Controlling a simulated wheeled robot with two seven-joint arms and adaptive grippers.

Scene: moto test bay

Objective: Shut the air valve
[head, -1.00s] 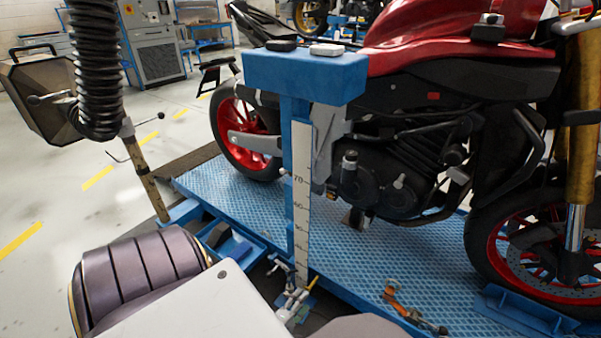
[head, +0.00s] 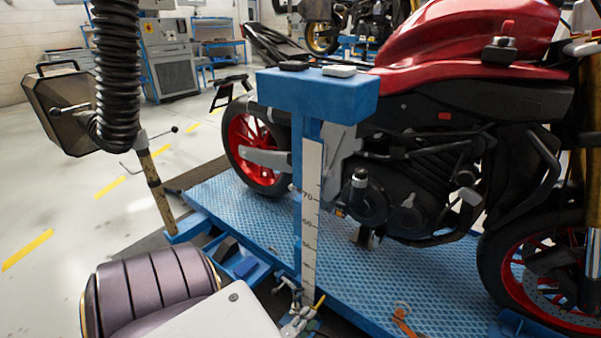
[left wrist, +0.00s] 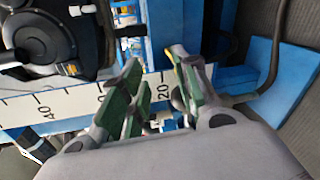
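My left gripper (head: 300,316) is low beside the foot of a blue post, at the head view's bottom edge. In the left wrist view, its two green-padded fingers (left wrist: 158,62) are apart, with the white scale behind them. Small white and blue fittings (left wrist: 160,121) show between the finger bases, partly hidden. A small metal fitting (head: 285,284) sits left of the post's foot in the head view. I cannot tell which of these is the air valve, or whether a finger touches it. My right gripper is not in view.
The blue post (head: 312,92) with its scale (head: 311,205) stands at the edge of the blue lift platform (head: 385,275). A red motorcycle (head: 440,50) stands on the platform. A black hose (head: 117,75) hangs at left. An orange part (head: 403,322) lies on the platform. Floor is free at left.

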